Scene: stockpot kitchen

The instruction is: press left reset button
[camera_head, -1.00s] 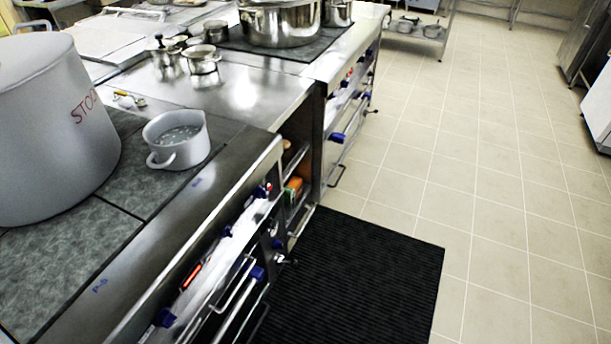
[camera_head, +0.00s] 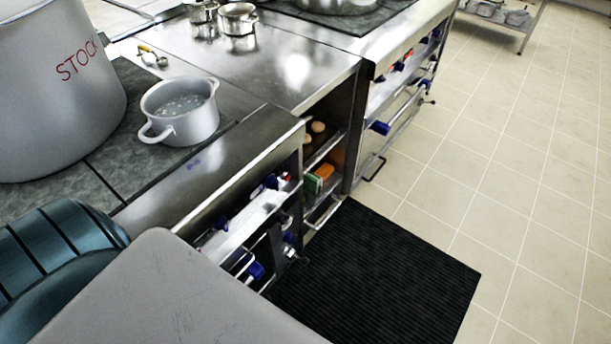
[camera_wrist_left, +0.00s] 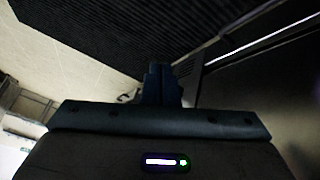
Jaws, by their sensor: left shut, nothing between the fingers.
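My left arm reaches in from the lower left of the head view, over the front edge of the near stove (camera_head: 215,188). In the left wrist view my left gripper (camera_wrist_left: 161,84) shows as dark fingers held together, with nothing between them. The black floor mat (camera_wrist_left: 85,40) and a dark front panel (camera_wrist_left: 255,95) lie beyond it. In the head view the stove's control strip carries blue knobs (camera_head: 255,270) and a small red part (camera_head: 286,177). I cannot tell whether that red part is a reset button. My arm hides the nearer part of the strip. My right gripper is out of view.
A large grey stockpot (camera_head: 60,100) and a white pot of water (camera_head: 180,112) stand on the near stove top. An open shelf bay (camera_head: 325,150) separates the two stoves' fronts. The floor mat (camera_head: 385,270) and tiled floor (camera_head: 530,200) are clear.

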